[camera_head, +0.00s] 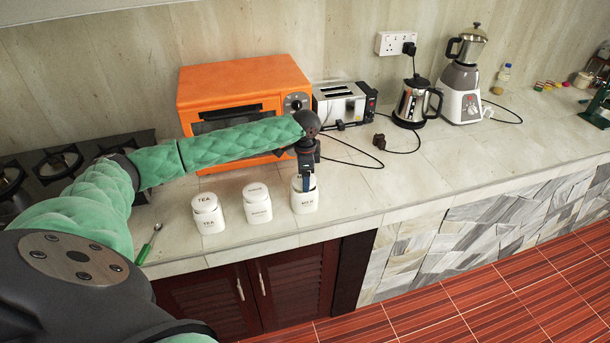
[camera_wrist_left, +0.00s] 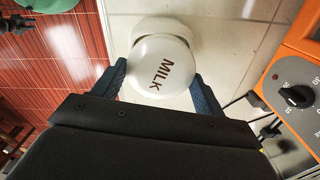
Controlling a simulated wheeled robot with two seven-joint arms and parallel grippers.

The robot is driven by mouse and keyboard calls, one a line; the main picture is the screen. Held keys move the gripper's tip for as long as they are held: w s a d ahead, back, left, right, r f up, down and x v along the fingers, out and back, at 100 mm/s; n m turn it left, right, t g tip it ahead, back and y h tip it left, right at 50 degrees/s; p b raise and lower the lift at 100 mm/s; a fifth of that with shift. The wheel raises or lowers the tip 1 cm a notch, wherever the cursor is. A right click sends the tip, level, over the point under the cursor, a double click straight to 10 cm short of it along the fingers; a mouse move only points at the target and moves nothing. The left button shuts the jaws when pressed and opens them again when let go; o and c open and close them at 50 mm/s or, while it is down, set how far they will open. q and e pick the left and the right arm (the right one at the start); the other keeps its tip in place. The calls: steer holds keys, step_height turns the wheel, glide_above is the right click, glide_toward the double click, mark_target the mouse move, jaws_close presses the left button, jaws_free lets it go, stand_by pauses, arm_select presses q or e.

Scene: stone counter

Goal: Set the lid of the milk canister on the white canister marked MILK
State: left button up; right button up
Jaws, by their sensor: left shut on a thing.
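The white canister marked MILK (camera_head: 305,202) stands upright at the right end of a row of three canisters. My left gripper (camera_head: 306,184) points down at its top. In the left wrist view, my left gripper (camera_wrist_left: 160,80) is shut on a round white lid (camera_wrist_left: 160,72) printed MILK, one blue finger on each side. The canister's white body (camera_wrist_left: 172,27) shows behind the lid, slightly offset from it. I cannot tell whether the lid touches the canister's rim. The fingers hide much of the lid in the head view. My right gripper is not in view.
Two lidded white canisters, one marked TEA (camera_head: 208,214) and a middle one (camera_head: 257,204), stand to the left. An orange oven (camera_head: 240,85), toaster (camera_head: 340,103) and kettle (camera_head: 412,102) stand behind. A green-handled utensil (camera_head: 149,243) lies at left. Counter right of the canisters is clear.

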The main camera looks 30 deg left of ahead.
arm_select(q)
steer(key=shift+f, duration=0.55)
stand_by(0.4)
steer(key=o, duration=0.7)
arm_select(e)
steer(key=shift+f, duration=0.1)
arm_select(q)
steer(key=shift+r+p, duration=1.25)
steer(key=shift+r, duration=0.2)
step_height(320, 180, up, 3)
steer(key=p, duration=0.2)
steer(key=shift+p, duration=0.3)
steer(key=shift+r+p, duration=0.55)
steer(key=shift+r, duration=2)
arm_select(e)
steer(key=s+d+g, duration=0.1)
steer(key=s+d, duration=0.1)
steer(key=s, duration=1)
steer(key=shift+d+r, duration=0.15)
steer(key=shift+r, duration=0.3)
